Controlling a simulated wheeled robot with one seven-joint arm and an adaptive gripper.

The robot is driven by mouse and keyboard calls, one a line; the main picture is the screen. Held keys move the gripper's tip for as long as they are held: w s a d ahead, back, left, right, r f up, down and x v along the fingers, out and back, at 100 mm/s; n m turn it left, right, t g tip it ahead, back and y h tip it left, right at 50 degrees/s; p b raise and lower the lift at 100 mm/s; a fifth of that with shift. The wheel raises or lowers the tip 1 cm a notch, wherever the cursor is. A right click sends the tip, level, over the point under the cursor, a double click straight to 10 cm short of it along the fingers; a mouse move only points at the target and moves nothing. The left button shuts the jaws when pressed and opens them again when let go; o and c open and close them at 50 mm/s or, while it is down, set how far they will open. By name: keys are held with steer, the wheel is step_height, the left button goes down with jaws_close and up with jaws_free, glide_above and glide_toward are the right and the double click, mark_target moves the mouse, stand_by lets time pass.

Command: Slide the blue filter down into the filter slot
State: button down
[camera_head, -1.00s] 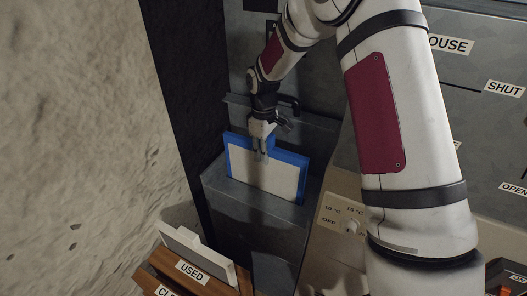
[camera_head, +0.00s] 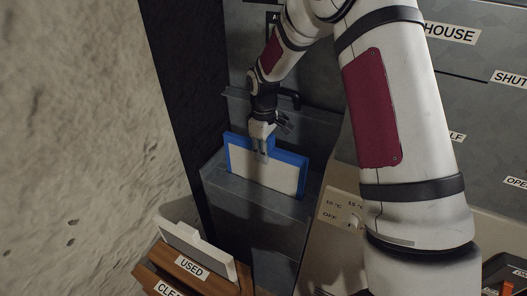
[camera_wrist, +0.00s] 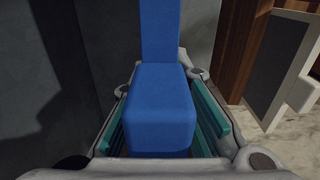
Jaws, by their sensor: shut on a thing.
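The blue filter (camera_head: 290,158) has a blue frame around a pale panel. It stands upright in the top of the grey metal housing (camera_head: 225,195), with its lower part hidden below the housing's front edge. My gripper (camera_head: 262,156) is shut on the filter's blue top tab and points down. In the wrist view, the blue tab (camera_wrist: 158,105) sits between the teal-padded fingers of my gripper (camera_wrist: 160,140). The filter slot itself is hidden behind the front edge and the filter.
A wooden rack (camera_head: 165,272) labelled USED and CLEAN stands at the lower left with a white-framed filter (camera_head: 190,240) in it. A panel with a temperature dial (camera_head: 353,222) is at the right. A rough stone wall (camera_head: 70,130) fills the left.

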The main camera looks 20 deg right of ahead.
mark_target(264, 176)
steer(key=shift+f+b, duration=2.35)
steer(key=shift+f, duration=3)
steer(key=shift+r, duration=0.15)
